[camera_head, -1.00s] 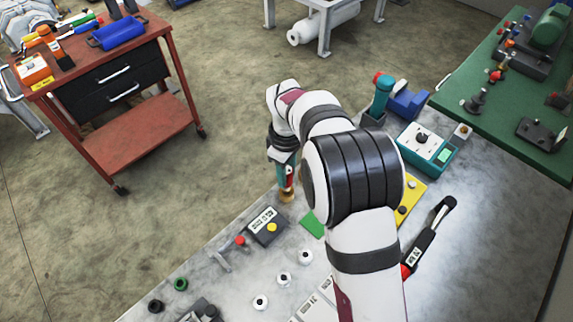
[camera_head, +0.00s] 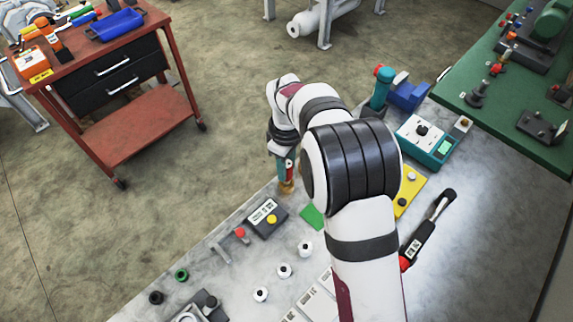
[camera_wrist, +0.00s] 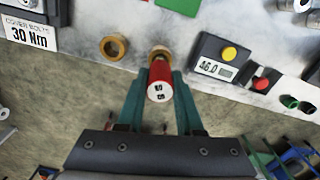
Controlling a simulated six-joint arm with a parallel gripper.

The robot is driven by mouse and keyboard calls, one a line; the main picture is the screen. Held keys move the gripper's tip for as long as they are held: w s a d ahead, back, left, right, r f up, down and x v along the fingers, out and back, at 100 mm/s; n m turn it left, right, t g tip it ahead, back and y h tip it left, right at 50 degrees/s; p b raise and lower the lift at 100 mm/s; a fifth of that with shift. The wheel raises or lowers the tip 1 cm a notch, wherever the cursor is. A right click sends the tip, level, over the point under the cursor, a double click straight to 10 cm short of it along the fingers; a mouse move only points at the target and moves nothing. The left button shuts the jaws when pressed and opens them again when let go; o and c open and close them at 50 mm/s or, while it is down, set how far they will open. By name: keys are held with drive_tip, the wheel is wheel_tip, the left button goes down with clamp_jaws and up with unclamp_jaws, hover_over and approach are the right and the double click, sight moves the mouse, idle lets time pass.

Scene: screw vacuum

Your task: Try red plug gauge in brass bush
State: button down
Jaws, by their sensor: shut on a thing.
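The red plug gauge (camera_wrist: 159,82) is between the two teal fingers of my gripper (camera_wrist: 160,88), which are shut on it. Its pale marked end faces the wrist camera and its far end points at a brass bush (camera_wrist: 158,52) on the bench. The gauge overlaps the bush in the wrist view; its tip is hidden, so I cannot tell whether it is inside the bore. A second brass ring (camera_wrist: 114,47) lies to the left there. In the head view my gripper (camera_head: 285,166) is right over the brass bush (camera_head: 287,187) near the bench edge.
A dark display box with a yellow button (camera_wrist: 215,60) stands right of the bush in the wrist view. Red (camera_wrist: 261,84) and green (camera_wrist: 289,102) parts lie beyond it. The bench edge runs close by, with open floor past it. A red cart (camera_head: 140,135) stands apart.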

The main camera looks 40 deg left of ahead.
drive_tip(key=shift+f, duration=0.3)
idle(0.8)
drive_tip(key=shift+r, duration=3.05)
